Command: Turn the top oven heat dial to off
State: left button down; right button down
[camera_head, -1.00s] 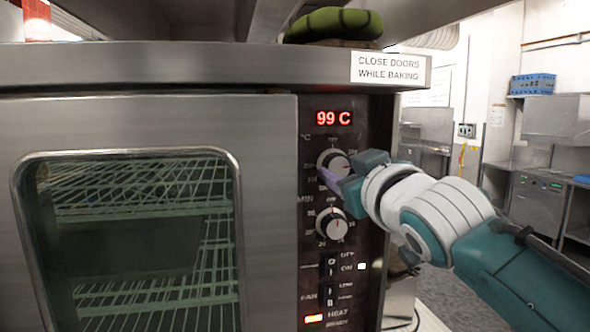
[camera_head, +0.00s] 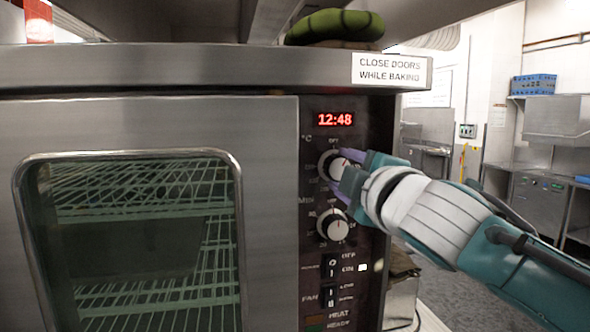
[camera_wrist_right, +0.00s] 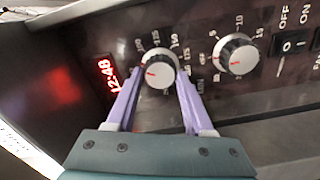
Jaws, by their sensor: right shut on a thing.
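The top oven heat dial (camera_head: 338,168) is a round white knob in a dark bezel on the oven's black control panel, below the red display (camera_head: 335,119), which reads 12:48. My right gripper (camera_head: 346,168) reaches it from the right, its purple fingers either side of the knob. In the right wrist view, the fingers flank the dial (camera_wrist_right: 158,69), shut on it. Its red mark lies left of the knob's centre there, on the side of the display (camera_wrist_right: 108,75). In the head view, OFF is printed just above the dial; the fingers partly cover the knob. My left gripper is not in view.
A second dial (camera_head: 333,224) sits just below, with rocker switches (camera_head: 331,267) under it. The glass oven door (camera_head: 130,240) is closed on the left. The overhanging top edge carries a sign (camera_head: 391,70). Right of the oven, the aisle is open.

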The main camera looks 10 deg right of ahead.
jog(key=n, duration=0.5)
jog(key=shift+n+p, duration=0.3)
dwell(0.4)
jog(key=shift+c, duration=1.4)
grip_release()
jog(key=shift+s, duration=0.15)
jog(key=s+b, duration=0.2)
jog(key=s, duration=0.7)
jog(key=shift+s+d, duration=0.2)
jog(key=shift+s, duration=0.15)
